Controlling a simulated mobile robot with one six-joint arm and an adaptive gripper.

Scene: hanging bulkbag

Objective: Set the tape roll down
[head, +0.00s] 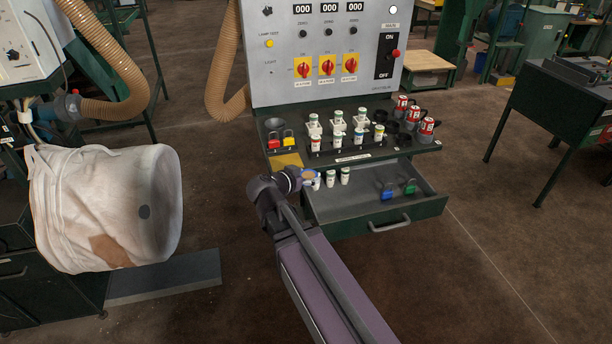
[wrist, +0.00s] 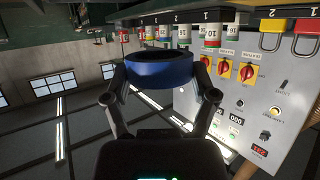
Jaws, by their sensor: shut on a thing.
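The blue tape roll (wrist: 166,76) is held between the two fingers of my gripper (wrist: 163,82) in the wrist view. Its dark hollow core shows. In the head view my gripper (head: 292,182) is at the front left of the panel's shelf, beside the open drawer (head: 360,205). A small part of the tape roll (head: 308,185) shows there at the fingertips, mostly hidden by the gripper. The roll appears held up in front of the drawer's left end; I cannot tell whether it touches anything.
Blue and green padlocks (head: 388,191) lie in the drawer. A bulk bag (head: 110,208) hangs at left.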

